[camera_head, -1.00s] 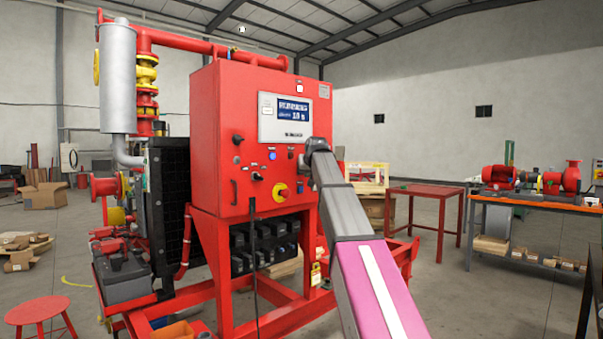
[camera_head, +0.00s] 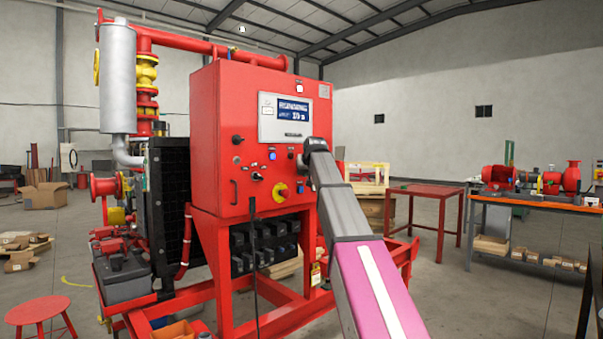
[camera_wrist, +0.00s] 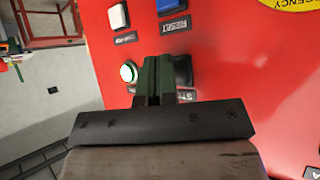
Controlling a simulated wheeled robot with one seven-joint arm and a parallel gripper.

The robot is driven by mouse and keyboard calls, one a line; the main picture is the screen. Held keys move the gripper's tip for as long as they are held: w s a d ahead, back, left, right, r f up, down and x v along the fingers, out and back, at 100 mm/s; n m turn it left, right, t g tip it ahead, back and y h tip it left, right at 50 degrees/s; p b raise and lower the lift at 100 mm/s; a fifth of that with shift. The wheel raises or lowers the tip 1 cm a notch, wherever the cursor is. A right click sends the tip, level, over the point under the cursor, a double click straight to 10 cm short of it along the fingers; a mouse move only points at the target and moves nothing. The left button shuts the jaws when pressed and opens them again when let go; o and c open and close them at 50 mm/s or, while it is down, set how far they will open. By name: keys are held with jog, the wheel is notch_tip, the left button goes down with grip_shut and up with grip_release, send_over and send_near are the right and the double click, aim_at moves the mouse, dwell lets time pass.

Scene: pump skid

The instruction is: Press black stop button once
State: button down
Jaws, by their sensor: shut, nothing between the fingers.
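The black stop button (camera_wrist: 183,70) shows in the wrist view on the red panel, just right of my fingers and partly covered by them. Below it is a label (camera_wrist: 186,97) beginning "ST", also partly hidden. My gripper (camera_wrist: 160,62) is shut and empty, its dark green fingertips beside the button. I cannot tell whether they touch it. In the head view my gripper (camera_head: 303,160) is at the right part of the red cabinet's front (camera_head: 225,150); the stop button cannot be made out there.
A lit green button (camera_wrist: 128,72) is close left of my fingers. A white button (camera_wrist: 118,16) and a blue reset button (camera_wrist: 168,6) lie above. A red-and-yellow emergency stop (camera_head: 280,192) is lower on the cabinet, below a display screen (camera_head: 293,111).

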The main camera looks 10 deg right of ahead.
jog(key=shift+w+a, duration=0.25)
jog(key=shift+w, duration=0.1)
dwell(0.7)
jog(key=shift+s, duration=0.1)
jog(key=shift+s+d, duration=0.45)
jog(key=shift+s, duration=0.15)
jog(key=shift+s+d, duration=0.1)
dwell(0.3)
jog(key=s+d, duration=0.1)
jog(key=s, duration=0.1)
jog(key=s+d, duration=0.1)
jog(key=shift+s+d, duration=0.4)
jog(key=shift+f, duration=0.1)
dwell(0.5)
